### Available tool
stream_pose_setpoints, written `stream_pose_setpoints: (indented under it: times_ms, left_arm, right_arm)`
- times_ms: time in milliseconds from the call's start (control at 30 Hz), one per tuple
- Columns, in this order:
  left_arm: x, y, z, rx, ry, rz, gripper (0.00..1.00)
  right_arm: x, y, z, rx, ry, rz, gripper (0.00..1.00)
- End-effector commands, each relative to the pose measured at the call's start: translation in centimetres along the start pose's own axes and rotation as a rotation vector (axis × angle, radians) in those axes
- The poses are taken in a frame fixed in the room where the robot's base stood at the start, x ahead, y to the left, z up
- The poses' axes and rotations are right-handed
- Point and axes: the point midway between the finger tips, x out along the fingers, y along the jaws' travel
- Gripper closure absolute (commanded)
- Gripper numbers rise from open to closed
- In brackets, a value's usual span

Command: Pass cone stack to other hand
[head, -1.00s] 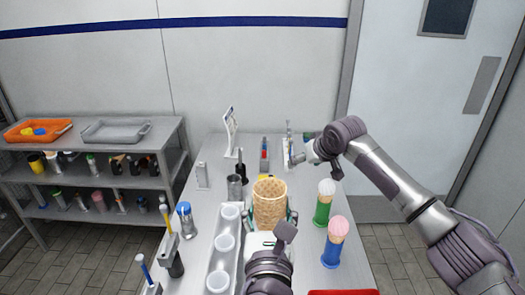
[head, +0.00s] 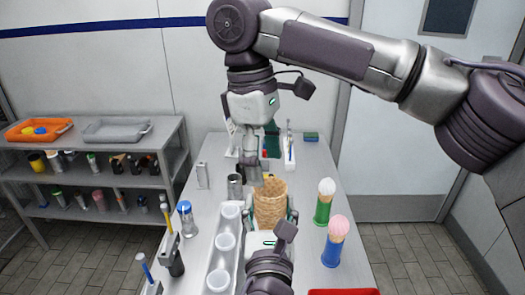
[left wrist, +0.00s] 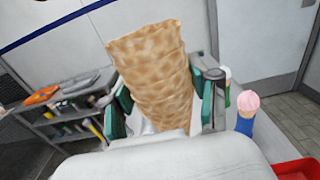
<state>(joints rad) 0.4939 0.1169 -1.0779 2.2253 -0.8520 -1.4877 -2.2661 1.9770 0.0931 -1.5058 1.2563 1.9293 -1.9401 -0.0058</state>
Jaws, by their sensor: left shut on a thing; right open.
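The cone stack (head: 270,203) is a tan, waffle-patterned stack of nested cones, held upright above the table with its wide end up. My left gripper (head: 272,222) is shut on it from the near side. In the left wrist view the stack (left wrist: 155,75) stands between the green finger pads of my left gripper (left wrist: 165,105). My right gripper (head: 255,165) is open and points down, just above and behind the stack's rim at its upper left. I see no clear contact between it and the stack; part of its fingers is hard to make out.
A holder with white cups (head: 226,243) stands left of the stack. A green cone holder with a white top (head: 324,203) and a blue one with a pink top (head: 335,243) stand to the right. A red tray (head: 343,292) is at the front edge.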

Motion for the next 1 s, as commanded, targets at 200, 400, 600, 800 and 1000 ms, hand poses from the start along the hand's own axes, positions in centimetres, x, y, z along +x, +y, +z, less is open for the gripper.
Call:
stream_pose_setpoints:
  times_ms: [200, 400, 600, 800, 1000]
  left_arm:
    - [0.0, 0.0, 0.0, 0.0, 0.0, 0.0, 0.56]
    - [0.0, 0.0, 0.0, 0.0, -0.001, 0.0, 0.56]
    - [0.0, 0.0, 0.0, 0.0, -0.001, 0.0, 0.56]
    - [0.0, 0.0, 0.0, 0.0, -0.001, 0.0, 0.56]
    - [0.0, 0.0, 0.1, -0.001, -0.002, 0.0, 0.56]
  right_arm:
    - [4.2, 0.0, 0.1, 0.0, 0.0, -0.002, 0.26]
    - [7.8, 0.0, 0.0, 0.001, 0.001, -0.002, 0.26]
    - [9.9, 0.0, -0.1, 0.001, 0.003, -0.001, 0.26]
    - [10.5, 0.0, -0.1, 0.002, 0.004, -0.001, 0.26]
    - [10.5, 0.0, -0.1, 0.002, 0.004, -0.001, 0.27]
